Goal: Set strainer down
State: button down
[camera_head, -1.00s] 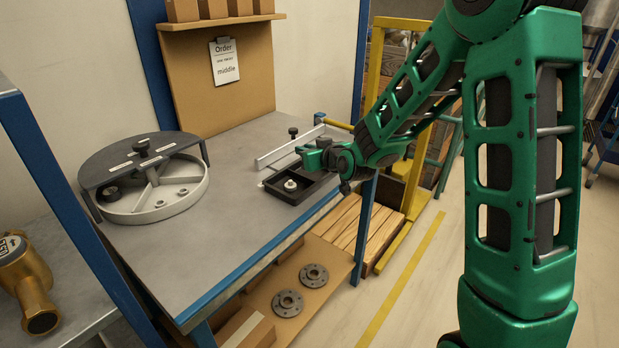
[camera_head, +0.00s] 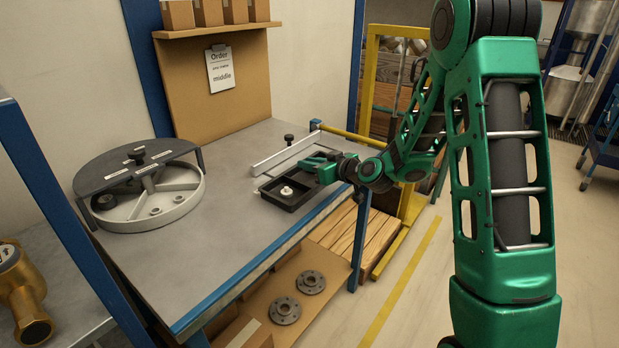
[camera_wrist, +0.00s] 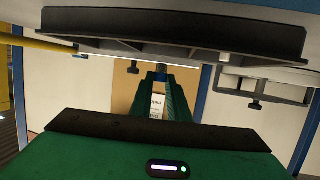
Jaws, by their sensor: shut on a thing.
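My gripper (camera_head: 311,162) is over the back right side of the black tray (camera_head: 268,197) on the bench, with its fingers pointing left. In the wrist view, my green fingers (camera_wrist: 162,74) are close together in the middle, below the black tray (camera_wrist: 170,32); that picture seems upside down. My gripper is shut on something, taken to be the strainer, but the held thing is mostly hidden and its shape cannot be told. A small white round part (camera_head: 287,191) is in the tray, in front of my gripper.
A round grey fixture with a dark half cover (camera_head: 138,185) stands at the bench's left. A light rail (camera_head: 285,153) lies behind the tray. A yellow frame (camera_head: 372,95) stands at the right. A brass meter (camera_head: 22,290) is at lower left. The bench middle is clear.

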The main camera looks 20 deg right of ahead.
aim_at(311, 184)
jog(key=shift+w+d+f, duration=0.15)
jog(key=shift+d+f, duration=0.2)
jog(key=shift+f, duration=1.9)
jog(key=c, duration=2)
grip_release()
